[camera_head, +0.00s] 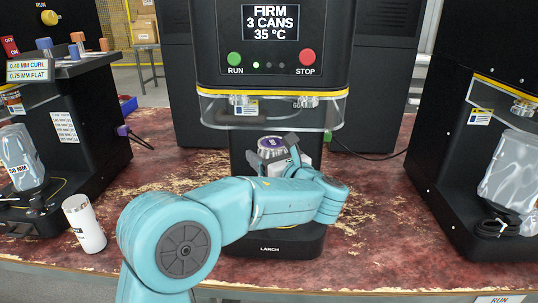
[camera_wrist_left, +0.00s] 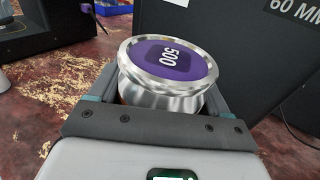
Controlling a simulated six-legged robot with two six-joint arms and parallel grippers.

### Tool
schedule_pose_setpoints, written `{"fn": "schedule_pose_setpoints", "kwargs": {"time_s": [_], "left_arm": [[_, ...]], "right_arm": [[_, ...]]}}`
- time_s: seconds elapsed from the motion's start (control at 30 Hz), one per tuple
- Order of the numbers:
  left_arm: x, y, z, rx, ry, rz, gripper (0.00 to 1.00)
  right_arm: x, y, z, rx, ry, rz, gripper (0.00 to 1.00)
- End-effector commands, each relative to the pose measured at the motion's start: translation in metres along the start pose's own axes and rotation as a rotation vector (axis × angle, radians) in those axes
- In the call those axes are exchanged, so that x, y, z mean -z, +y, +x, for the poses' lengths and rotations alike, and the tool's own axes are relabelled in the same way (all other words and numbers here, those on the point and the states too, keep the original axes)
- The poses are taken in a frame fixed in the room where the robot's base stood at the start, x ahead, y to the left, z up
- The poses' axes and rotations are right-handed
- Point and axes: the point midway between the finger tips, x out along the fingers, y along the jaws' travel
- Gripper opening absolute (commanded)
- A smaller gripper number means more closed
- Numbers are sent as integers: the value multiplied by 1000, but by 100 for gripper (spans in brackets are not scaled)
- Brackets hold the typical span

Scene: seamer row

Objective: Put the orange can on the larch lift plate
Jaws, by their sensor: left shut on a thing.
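The can (camera_head: 270,143) has a silver rim and a purple top; in the left wrist view the top (camera_wrist_left: 172,57) reads 500. Only a thin orange trace shows on its side below the rim, and the rest is hidden by my gripper. My left gripper (camera_head: 285,156) is shut on the can and holds it upright in front of the middle machine's column, below its clear guard. The machine's black base (camera_head: 290,245) is marked LARCH. Its lift plate is hidden behind my arm, so I cannot tell whether the can touches it. My right gripper is not in view.
A white tumbler-like can (camera_head: 85,224) stands on the worn red table (camera_head: 375,225) at left. Black machines stand at the left (camera_head: 90,120) and right (camera_head: 440,150). The clear guard (camera_head: 345,108) hangs just above the can. A cable lies behind on the right.

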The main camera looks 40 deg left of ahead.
Motion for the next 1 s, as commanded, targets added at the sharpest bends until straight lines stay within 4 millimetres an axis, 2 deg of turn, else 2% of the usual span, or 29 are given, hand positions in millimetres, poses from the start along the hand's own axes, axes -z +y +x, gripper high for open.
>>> {"fn": "schedule_pose_setpoints", "kwargs": {"time_s": [0.07,0.1,0.13,0.47,0.57,0.8,1.0], "left_arm": [[2,0,0,-1,-2,-1,15],[3,0,0,0,0,1,90],[2,0,0,0,0,1,100],[-2,-1,-5,2,0,1,100],[-2,-1,-22,4,1,2,100],[-2,-1,-79,5,1,2,100],[-1,-1,-111,2,0,2,100]], "right_arm": [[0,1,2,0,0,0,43],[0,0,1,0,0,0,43],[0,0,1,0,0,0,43],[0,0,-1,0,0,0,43],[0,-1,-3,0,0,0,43],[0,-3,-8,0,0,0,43],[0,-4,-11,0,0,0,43]]}}
